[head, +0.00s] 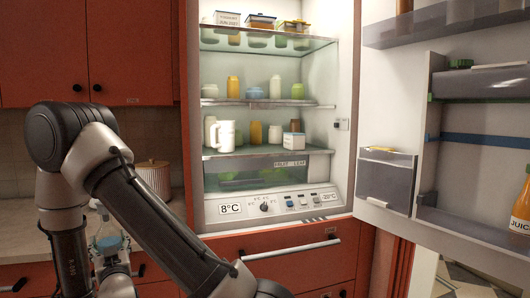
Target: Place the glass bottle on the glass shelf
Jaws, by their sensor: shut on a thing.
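My arm fills the lower left, and its wrist end hangs low in front of the counter. My gripper (107,257) is small and partly hidden there by my own arm links. It is shut on a pale bluish, glassy thing, which looks like the glass bottle (106,242); its outline is unclear. The fridge stands open to the right, apart from the gripper. Its glass shelves hold things: the top shelf (300,42) has boxes and tubs, the middle shelf (275,103) has jars, and the lower shelf (260,151) has a white pitcher (226,136), bottles and a small carton (294,139).
The fridge door (395,90) is swung open at right, with bins and a juice bottle (521,210). A drawer (265,172) and control panel (275,203) lie below the shelves. A ribbed canister (153,178) stands on the counter (30,222). Red cupboards flank the fridge.

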